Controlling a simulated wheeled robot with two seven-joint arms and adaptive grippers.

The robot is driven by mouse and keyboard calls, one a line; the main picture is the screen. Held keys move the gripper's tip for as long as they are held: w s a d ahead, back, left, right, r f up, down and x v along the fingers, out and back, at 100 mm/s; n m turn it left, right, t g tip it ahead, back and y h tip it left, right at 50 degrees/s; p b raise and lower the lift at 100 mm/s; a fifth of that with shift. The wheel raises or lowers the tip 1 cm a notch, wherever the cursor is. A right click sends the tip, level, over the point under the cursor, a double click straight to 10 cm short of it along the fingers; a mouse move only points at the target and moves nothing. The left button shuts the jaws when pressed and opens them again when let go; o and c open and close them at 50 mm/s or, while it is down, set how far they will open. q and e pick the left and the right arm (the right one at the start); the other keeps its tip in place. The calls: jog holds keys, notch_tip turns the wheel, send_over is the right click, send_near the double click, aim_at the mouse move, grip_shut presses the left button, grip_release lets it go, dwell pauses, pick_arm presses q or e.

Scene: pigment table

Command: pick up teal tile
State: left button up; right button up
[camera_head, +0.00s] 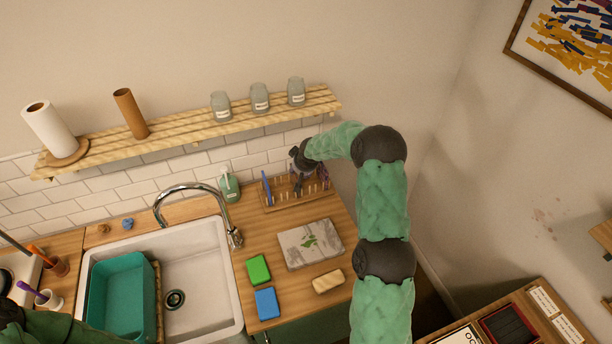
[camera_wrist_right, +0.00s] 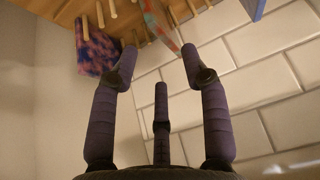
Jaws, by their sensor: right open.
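A drying rack (camera_head: 285,205) with pegs stands on the counter against the tiled wall. My right gripper (camera_head: 298,187) is over it, pointing down. In the right wrist view, the fingers of my right gripper (camera_wrist_right: 158,62) are spread and hold nothing. A thin teal piece with red on it (camera_wrist_right: 160,22), seemingly the teal tile, stands among the pegs just beyond the fingertips, apart from them. In the head view I cannot make it out behind the gripper. My left arm shows at the lower left, but its gripper is not seen.
A purple-pink patterned tile (camera_wrist_right: 97,48) and a blue tile (camera_head: 267,188) stand in the rack on either side. A soap bottle (camera_head: 229,186), tap (camera_head: 236,237), grey board (camera_head: 310,244) and green and blue sponges (camera_head: 258,270) are nearby. The shelf (camera_head: 190,128) overhangs behind.

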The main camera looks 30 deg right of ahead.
aim_at(296, 175)
jog(key=shift+w+a+f, duration=0.15)
jog(key=shift+w+f, duration=0.05)
jog(key=shift+f, duration=0.2)
jog(key=x, duration=0.3)
jog(key=shift+a, duration=0.2)
jog(key=shift+w+d+f+p, duration=0.3)
jog(key=shift+f, duration=0.25)
jog(key=shift+w+a+f, duration=0.1)
jog(key=shift+w+f, duration=0.05)
jog(key=shift+f, duration=0.05)
jog(key=shift+w+f+p, duration=0.3)
jog(key=shift+f+p, duration=0.1)
pick_arm(q)
jog(key=shift+p+v, duration=0.45)
jog(key=shift+v, duration=0.7)
pick_arm(e)
jog(key=shift+d+x, duration=0.15)
jog(key=shift+x, duration=0.85)
jog(key=shift+d+x, duration=0.15)
jog(key=shift+x, duration=0.85)
pick_arm(q)
jog(key=shift+w+d, duration=0.1)
jog(key=shift+w, duration=0.05)
pick_arm(e)
jog(key=shift+r, duration=0.1)
jog(key=shift+w, duration=0.1)
grip_shut()
